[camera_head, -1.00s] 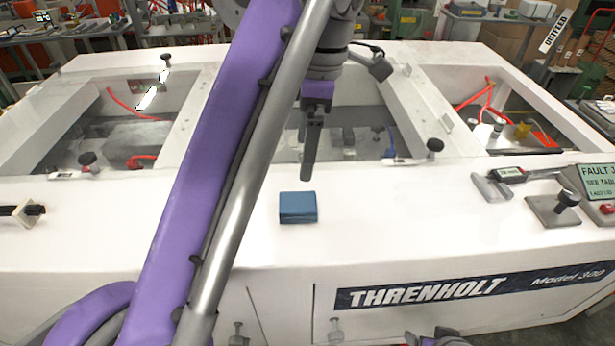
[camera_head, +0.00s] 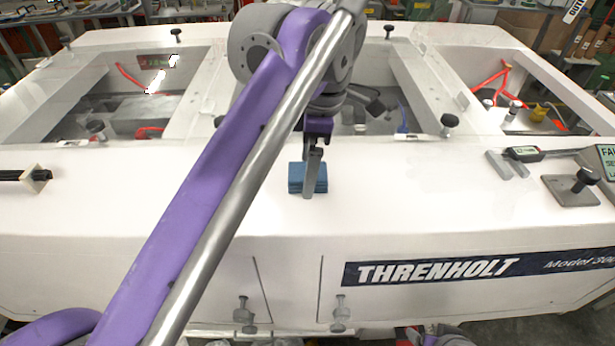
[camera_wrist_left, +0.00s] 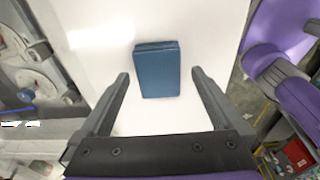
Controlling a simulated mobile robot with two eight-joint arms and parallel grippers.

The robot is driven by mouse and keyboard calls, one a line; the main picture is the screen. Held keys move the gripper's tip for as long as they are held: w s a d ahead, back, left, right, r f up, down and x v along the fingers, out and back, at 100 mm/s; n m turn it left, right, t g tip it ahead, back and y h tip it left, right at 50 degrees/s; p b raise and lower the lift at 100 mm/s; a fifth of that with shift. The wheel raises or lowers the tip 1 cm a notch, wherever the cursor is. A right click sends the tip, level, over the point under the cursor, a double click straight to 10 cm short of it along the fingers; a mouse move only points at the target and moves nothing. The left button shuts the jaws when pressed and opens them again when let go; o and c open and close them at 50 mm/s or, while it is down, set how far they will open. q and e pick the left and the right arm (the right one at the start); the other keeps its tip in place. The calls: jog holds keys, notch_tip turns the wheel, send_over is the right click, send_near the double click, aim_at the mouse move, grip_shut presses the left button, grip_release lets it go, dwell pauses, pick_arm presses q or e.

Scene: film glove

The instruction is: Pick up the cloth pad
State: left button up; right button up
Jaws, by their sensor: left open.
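The cloth pad (camera_head: 296,178) is a small blue folded block lying on the white top of the machine in the head view. My left gripper (camera_head: 312,190) points down at it, and one finger covers part of the pad. In the left wrist view the pad (camera_wrist_left: 158,70) lies ahead of and between the two open fingers of my left gripper (camera_wrist_left: 160,75), with a gap on both sides. The fingers do not grip it. My right gripper cannot be made out in the head view.
The white machine top (camera_head: 420,210) is clear around the pad. Open bays with red hoses lie behind it.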

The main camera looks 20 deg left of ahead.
pick_arm(q)
jog(key=shift+w, duration=0.1)
jog(key=shift+c, duration=0.6)
jog(key=c, duration=1.3)
jog(key=shift+o, duration=0.2)
jog(key=shift+r, duration=0.1)
notch_tip(320, 180, up, 10)
jog(key=p, duration=0.2)
pick_arm(e)
jog(key=r, duration=0.1)
jog(key=w+r, duration=0.1)
jog(key=r, duration=0.1)
jog(key=shift+w+r, duration=0.25)
jog(key=shift+r, duration=0.05)
pick_arm(q)
jog(key=o, duration=0.7)
jog(key=c, duration=0.5)
jog(key=shift+c, duration=0.3)
